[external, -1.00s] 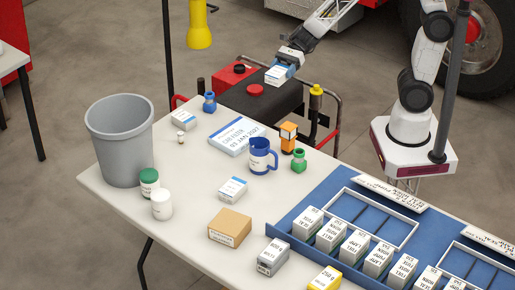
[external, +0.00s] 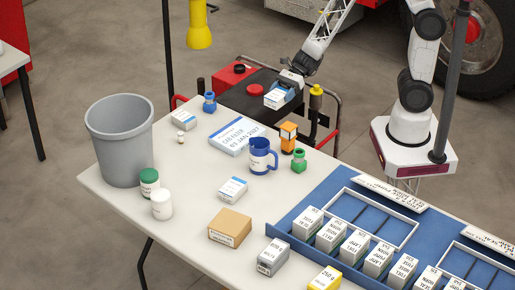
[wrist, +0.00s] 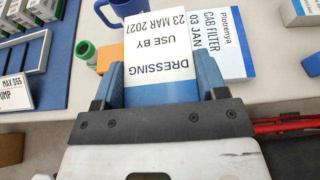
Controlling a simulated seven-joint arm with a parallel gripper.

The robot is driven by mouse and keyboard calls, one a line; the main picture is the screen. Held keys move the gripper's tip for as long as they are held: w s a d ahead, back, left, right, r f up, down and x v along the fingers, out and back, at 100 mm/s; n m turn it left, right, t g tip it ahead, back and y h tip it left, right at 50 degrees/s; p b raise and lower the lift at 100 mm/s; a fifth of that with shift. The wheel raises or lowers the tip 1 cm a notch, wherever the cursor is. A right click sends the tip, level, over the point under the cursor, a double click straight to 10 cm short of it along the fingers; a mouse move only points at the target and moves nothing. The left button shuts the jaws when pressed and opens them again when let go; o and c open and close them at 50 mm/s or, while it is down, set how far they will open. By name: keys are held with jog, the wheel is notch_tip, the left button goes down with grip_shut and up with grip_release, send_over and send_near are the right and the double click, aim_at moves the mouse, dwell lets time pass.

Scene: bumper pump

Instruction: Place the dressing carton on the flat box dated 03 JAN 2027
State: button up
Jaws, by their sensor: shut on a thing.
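The dressing carton (wrist: 160,55), white with a blue end, reads "DRESSING USE BY 23 MAR 2027" in the wrist view. My gripper (wrist: 160,90) is shut on it, one blue finger on each side. In the external view, my gripper (external: 288,84) holds the carton (external: 276,98) in the air by the table's far edge. The flat box (external: 237,136), white and blue, lies on the table and reads "CAB FILTER 03 JAN 2027". In the wrist view this flat box (wrist: 233,45) shows below and beside the carton, partly hidden by it.
A blue mug (external: 262,157), an orange item (external: 288,137) and a green bottle (external: 299,160) stand right of the flat box. A grey bin (external: 120,140) is at far left.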

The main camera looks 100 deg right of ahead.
notch_tip(320, 180, down, 8)
dwell(0.4)
send_over(241, 130)
jog(key=shift+f, duration=0.75)
jog(key=shift+f, duration=0.15)
dwell(0.5)
jog(key=shift+f, duration=1.6)
jog(key=shift+f, duration=0.1)
jog(key=o, duration=0.9)
jog(key=shift+o, duration=0.2)
